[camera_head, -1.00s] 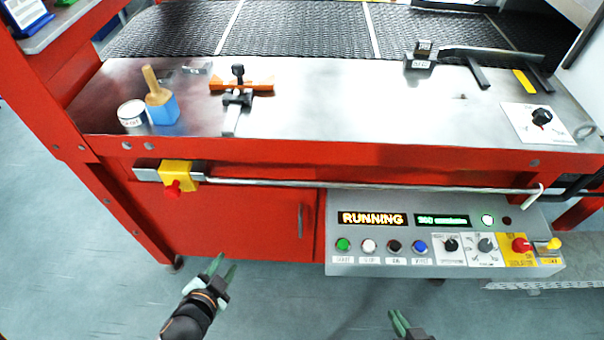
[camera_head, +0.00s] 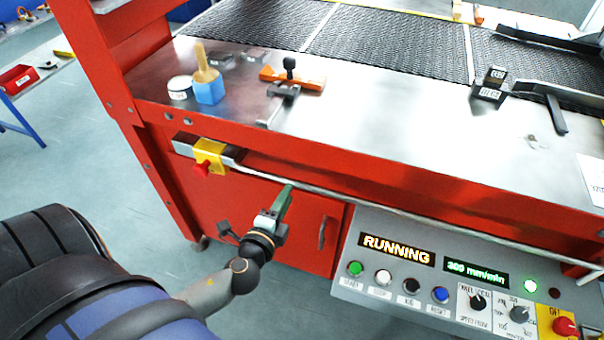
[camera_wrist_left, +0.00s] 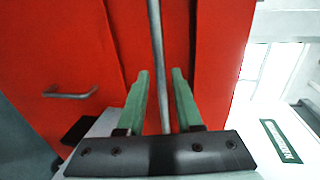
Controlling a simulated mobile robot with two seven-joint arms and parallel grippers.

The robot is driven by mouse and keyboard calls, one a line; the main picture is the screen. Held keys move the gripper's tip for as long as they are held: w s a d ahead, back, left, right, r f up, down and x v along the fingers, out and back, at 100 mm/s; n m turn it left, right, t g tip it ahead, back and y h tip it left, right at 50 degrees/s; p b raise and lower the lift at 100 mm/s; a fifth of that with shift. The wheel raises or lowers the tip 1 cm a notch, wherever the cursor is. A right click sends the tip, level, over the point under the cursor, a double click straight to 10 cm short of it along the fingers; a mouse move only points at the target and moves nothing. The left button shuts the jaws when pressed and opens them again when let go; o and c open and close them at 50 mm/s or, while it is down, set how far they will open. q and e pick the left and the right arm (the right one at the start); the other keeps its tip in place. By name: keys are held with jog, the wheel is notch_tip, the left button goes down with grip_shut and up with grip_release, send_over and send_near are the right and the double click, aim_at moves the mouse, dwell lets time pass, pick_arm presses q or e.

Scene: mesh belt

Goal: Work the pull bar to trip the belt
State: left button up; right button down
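The pull bar (camera_head: 400,208) is a long thin grey rod along the red front of the machine, below the steel top. At its left end is a yellow block with a red button (camera_head: 208,157). My left gripper (camera_head: 284,197) is in front of the machine, with its green fingers close to the bar. In the left wrist view the gripper (camera_wrist_left: 161,76) is open, and the bar (camera_wrist_left: 157,40) runs between its two fingers; contact cannot be told. The belt (camera_head: 400,40) is dark mesh. The display (camera_head: 397,249) reads RUNNING. My right gripper is out of view.
The control panel (camera_head: 345,287) with several buttons and knobs juts out below the bar at right. A red cabinet door with a handle (camera_head: 322,233) is behind my left gripper.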

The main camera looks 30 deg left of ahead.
aim_at(297, 181)
pick_arm(q)
jog(key=x, duration=0.9)
jog(key=shift+w, duration=0.1)
jog(key=shift+c, duration=0.3)
grip_shut()
jog(key=shift+f, duration=0.1)
dwell(0.8)
